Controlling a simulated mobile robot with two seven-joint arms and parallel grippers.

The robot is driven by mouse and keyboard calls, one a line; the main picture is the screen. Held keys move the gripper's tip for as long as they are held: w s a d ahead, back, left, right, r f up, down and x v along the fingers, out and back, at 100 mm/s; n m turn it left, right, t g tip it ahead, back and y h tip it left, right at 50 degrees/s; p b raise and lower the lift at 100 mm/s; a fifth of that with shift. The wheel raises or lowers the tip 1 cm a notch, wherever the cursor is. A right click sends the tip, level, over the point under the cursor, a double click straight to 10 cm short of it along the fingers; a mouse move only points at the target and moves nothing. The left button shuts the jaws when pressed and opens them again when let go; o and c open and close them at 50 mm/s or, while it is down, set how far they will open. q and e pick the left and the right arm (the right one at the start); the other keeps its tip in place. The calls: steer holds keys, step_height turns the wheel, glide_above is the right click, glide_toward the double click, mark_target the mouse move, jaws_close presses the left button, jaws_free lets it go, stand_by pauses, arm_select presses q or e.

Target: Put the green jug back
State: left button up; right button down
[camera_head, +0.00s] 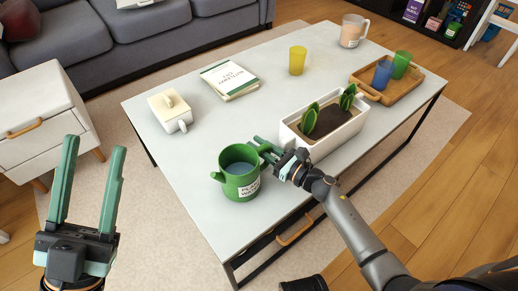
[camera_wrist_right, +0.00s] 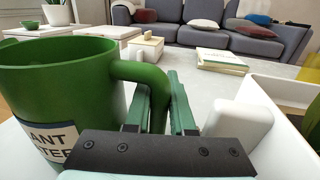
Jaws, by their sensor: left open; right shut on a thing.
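The green jug (camera_head: 239,174) stands upright on the pale coffee table, near its front edge, with a "plant water" label and bluish water inside. My right gripper (camera_head: 264,150) is shut on the jug's handle, on the side towards the planter. In the right wrist view the jug (camera_wrist_right: 60,85) fills the left side, and its handle (camera_wrist_right: 147,73) runs down between the fingers of my right gripper (camera_wrist_right: 160,105). My left gripper (camera_head: 92,185) is open and empty, off the table's left side above the rug.
The white planter (camera_head: 345,138) with cacti stands right beside my right gripper. The table's middle is clear.

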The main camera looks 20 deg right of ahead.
steer(key=shift+r, duration=0.1)
steer(key=shift+f, duration=0.25)
steer(key=c, duration=0.8)
jaws_free()
steer(key=shift+o, duration=0.2)
